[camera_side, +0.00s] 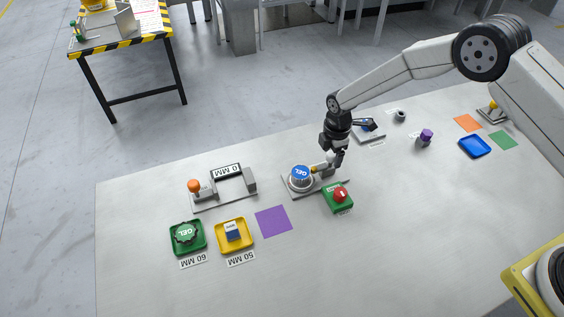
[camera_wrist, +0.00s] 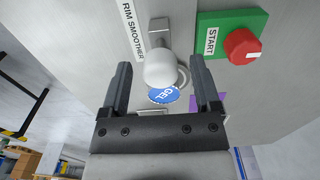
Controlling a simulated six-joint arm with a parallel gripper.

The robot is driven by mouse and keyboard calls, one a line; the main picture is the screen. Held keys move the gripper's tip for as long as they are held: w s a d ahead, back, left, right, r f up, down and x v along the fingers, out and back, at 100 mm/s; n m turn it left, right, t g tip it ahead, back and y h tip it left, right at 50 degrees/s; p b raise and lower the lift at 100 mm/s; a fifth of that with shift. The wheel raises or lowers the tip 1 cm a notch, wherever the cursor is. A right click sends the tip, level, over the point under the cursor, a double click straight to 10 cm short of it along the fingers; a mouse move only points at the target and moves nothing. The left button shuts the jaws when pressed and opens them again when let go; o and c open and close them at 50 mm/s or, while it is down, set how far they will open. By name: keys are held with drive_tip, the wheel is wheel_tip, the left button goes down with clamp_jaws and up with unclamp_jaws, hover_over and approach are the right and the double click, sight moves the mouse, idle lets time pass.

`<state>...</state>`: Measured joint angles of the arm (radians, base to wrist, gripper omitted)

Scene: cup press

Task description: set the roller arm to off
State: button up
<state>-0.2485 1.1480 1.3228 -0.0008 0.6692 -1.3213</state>
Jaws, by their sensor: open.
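The rim smoother stands near the middle of the bench, on a grey base plate (camera_side: 318,187). A round metal piece with a blue GEL top (camera_side: 300,172) sits on it, and the blue top also shows in the wrist view (camera_wrist: 163,95). The roller arm carries a white ball knob (camera_wrist: 168,68) at the end of a grey bar. In the side view, my gripper (camera_side: 335,160) is right over that end of the smoother and partly hides it. In the wrist view, my gripper (camera_wrist: 160,66) is open, with one finger on each side of the knob and visible gaps. Contact cannot be told.
A green START box (camera_side: 337,197) with a red button stands close in front of the smoother. A press with an orange knob (camera_side: 194,186), a green tray (camera_side: 174,247) and a yellow tray (camera_side: 220,246) lie left. A purple square (camera_side: 273,221) lies between.

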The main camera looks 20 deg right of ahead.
drive_tip(key=shift+f, duration=0.1)
clamp_jaws()
idle(1.4)
